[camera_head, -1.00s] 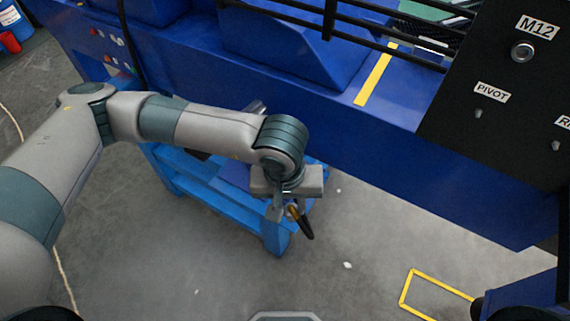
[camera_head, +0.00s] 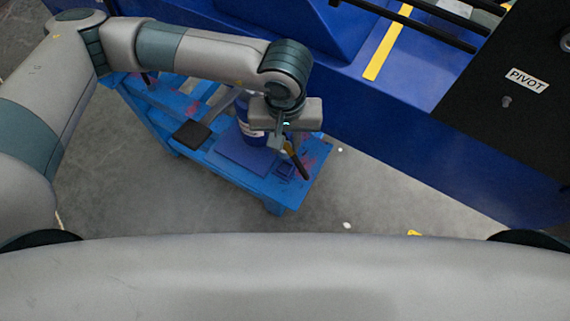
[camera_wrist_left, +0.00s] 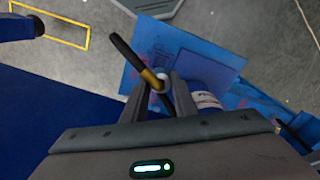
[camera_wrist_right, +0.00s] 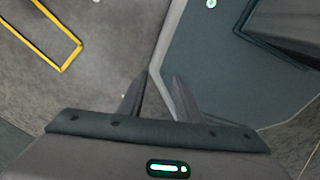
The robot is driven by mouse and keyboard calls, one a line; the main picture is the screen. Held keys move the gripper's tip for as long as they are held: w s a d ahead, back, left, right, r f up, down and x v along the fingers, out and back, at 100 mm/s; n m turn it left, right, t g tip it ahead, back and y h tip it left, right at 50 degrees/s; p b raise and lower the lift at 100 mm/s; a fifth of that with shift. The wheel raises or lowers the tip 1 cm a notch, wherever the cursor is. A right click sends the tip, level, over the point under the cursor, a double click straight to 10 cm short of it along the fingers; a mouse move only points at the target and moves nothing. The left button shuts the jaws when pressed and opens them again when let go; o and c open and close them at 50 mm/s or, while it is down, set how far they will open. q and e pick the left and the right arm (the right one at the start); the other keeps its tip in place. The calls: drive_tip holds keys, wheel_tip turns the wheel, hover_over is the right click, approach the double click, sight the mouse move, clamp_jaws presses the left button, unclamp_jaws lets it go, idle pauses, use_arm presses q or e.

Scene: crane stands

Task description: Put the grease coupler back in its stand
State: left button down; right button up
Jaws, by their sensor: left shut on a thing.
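The grease coupler (camera_head: 296,160), a dark rod-like piece with a brass-coloured collar, is held tilted in my left gripper (camera_head: 282,143). In the left wrist view the coupler (camera_wrist_left: 130,58) sits between the fingers, its black end pointing up and left. The gripper is over the right end of the blue bench (camera_head: 272,190). A small blue holder (camera_head: 285,171) is on the bench just below the gripper; it may be the stand, but I cannot tell for sure. My right gripper (camera_wrist_right: 159,80) shows only in its wrist view, open and empty.
A blue container with a white label (camera_head: 247,132) stands on the bench behind the gripper. A dark flat pad (camera_head: 191,135) lies to its left. The large blue machine (camera_head: 420,150) rises behind.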

use_arm(q)
drive_tip(key=shift+f, duration=0.65)
drive_tip(key=shift+f+b, duration=0.5)
drive_tip(key=shift+f, duration=1.75)
use_arm(e)
drive_tip(key=shift+w+f, duration=0.4)
drive_tip(key=shift+f, duration=0.1)
use_arm(q)
drive_tip(key=shift+n+b, duration=1.4)
drive_tip(key=shift+b, duration=0.2)
use_arm(e)
drive_tip(key=shift+f, duration=1.6)
use_arm(q)
drive_tip(key=shift+f, duration=0.2)
use_arm(e)
drive_tip(key=shift+f, duration=0.25)
